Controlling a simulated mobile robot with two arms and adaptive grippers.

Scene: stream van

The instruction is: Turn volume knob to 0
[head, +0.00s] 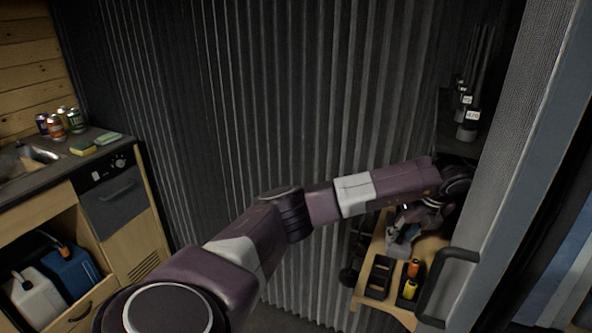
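No knob marked as a volume knob can be made out. A small round dark knob (119,162) shows on the front of the counter unit at the left, far from my gripper. My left arm reaches across the middle to the right, and my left gripper (404,236) points down over a small wooden stand (432,245). Its fingers are small and dark there, and I cannot tell whether they are open or shut. A grey piece beside the fingers is unclear. My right gripper is out of view.
The stand carries a black tray (378,277) and orange and yellow items (411,279). A dark handle (447,283) on a grey panel (500,210) is close at right. Labelled dark cylinders (468,124) stand behind. Cans (57,127) and sponges (83,148) sit on the left counter.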

